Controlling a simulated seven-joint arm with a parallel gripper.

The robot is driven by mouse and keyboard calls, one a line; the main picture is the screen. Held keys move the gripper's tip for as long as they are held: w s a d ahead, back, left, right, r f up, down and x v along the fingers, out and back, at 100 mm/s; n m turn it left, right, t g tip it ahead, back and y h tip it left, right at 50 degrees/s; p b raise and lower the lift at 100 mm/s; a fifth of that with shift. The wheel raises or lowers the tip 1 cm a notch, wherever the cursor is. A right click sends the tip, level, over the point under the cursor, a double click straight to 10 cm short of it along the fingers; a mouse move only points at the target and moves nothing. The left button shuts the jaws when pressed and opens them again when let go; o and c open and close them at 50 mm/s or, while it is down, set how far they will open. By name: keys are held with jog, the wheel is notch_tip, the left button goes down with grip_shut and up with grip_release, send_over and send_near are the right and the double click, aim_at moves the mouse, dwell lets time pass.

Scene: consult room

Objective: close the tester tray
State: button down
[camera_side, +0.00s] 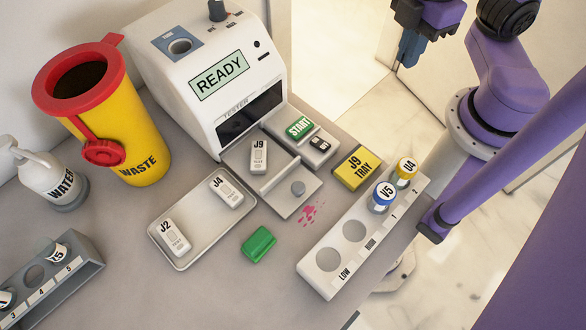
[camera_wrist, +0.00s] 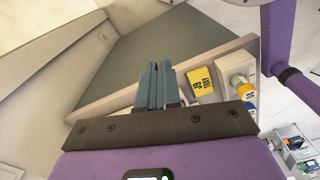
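The tester (camera_side: 205,70) is a white machine with a READY screen and a dark slot (camera_side: 250,112) low on its front. A white J9 cassette (camera_side: 258,156) lies on the tray, close to the slot. My gripper (camera_side: 408,50) hangs at the top right of the side view, well away from the tray. In the wrist view its blue fingers (camera_wrist: 158,82) are together with nothing visible between them. The tester tray cannot be made out there.
A green START button (camera_side: 299,126) and a yellow J9 TRAY block (camera_side: 357,168) sit right of the tray. A white rack (camera_side: 325,282) with vials V5 (camera_side: 383,195) and U4 (camera_side: 404,172) stands nearer my arm. A green block (camera_side: 258,244) and a flat tray (camera_side: 185,262) with cassettes lie in front.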

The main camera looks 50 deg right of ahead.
jog(key=w+a+n+g, duration=0.1)
jog(key=a+n, duration=0.7)
jog(key=n+g+h, duration=0.2)
jog(key=n, duration=1.7)
send_over(307, 197)
jog(key=x, duration=0.6)
jog(key=s+x, duration=0.1)
jog(key=x, duration=0.2)
jog(key=shift+d+f, duration=0.25)
jog(key=shift+d, duration=0.05)
jog(key=shift+w+a+f, duration=0.1)
jog(key=shift+w+a, duration=0.2)
jog(key=shift+w, duration=0.2)
jog(key=shift+w+a+f, duration=0.1)
jog(key=shift+w+a, duration=0.25)
jog(key=shift+w, duration=0.2)
jog(key=shift+w+a, duration=0.35)
jog(key=shift+w, duration=0.35)
